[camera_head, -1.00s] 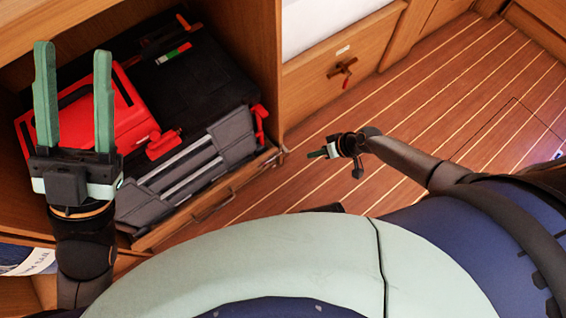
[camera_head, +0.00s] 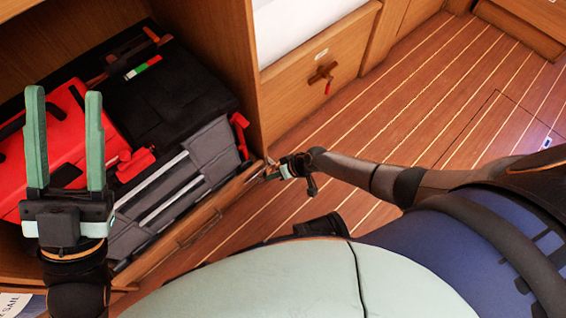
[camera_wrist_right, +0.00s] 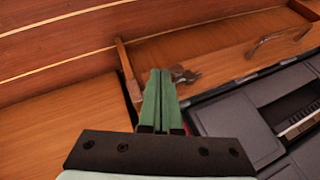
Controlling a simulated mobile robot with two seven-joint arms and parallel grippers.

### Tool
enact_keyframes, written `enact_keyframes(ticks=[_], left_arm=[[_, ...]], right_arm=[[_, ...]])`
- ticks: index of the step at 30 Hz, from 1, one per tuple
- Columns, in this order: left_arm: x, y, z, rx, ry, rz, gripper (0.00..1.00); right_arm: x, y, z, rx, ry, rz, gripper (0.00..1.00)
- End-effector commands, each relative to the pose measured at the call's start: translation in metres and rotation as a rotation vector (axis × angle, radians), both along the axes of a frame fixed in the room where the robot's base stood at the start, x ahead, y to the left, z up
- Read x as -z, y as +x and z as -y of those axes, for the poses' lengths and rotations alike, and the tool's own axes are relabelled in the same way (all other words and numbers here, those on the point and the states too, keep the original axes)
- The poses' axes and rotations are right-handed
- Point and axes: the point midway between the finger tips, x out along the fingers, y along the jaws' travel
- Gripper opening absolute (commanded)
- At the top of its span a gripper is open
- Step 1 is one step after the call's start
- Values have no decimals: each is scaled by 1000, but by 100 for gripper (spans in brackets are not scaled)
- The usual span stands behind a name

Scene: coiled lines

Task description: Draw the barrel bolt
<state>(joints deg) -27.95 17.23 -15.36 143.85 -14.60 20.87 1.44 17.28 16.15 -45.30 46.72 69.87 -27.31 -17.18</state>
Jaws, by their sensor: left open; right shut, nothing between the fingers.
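A small metal fitting, apparently the barrel bolt (camera_wrist_right: 184,75), sits on the wooden board beside a wooden post in the right wrist view. In the head view its place is at the right end of the locker's front board, too small to make out behind my gripper. My right gripper (camera_wrist_right: 160,76) is shut and empty, its green tips close beside the fitting; I cannot tell if they touch. It also shows in the head view (camera_head: 269,174) at that corner. My left gripper (camera_head: 64,96) is open and empty, raised before the locker at the left.
The locker holds a red case (camera_head: 60,140), a black box (camera_head: 185,85) and a grey toolbox (camera_head: 212,150). A handle (camera_head: 198,230) is on the front board (camera_head: 170,245). A drawer front (camera_head: 335,45) with a wooden turn-latch (camera_head: 322,74) stands right. The plank floor (camera_head: 400,120) is clear.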

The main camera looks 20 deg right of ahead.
Motion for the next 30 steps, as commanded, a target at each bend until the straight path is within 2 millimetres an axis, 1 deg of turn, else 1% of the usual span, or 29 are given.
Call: enact_keyframes(ticks=[3,13,18,20,30], left_arm=[[0,0,0,0,-1,0,50],[-1,0,-1,0,-1,0,50],[-7,0,-2,-1,-4,0,50],[-8,0,-2,-1,-5,1,50],[-7,0,-2,1,-2,1,50]], right_arm=[[0,0,-5,0,0,1,0],[0,0,-7,0,1,1,0],[-1,-8,-29,0,3,-1,0],[-1,-10,-34,-1,2,0,0],[1,-12,-37,-2,3,-1,0]])
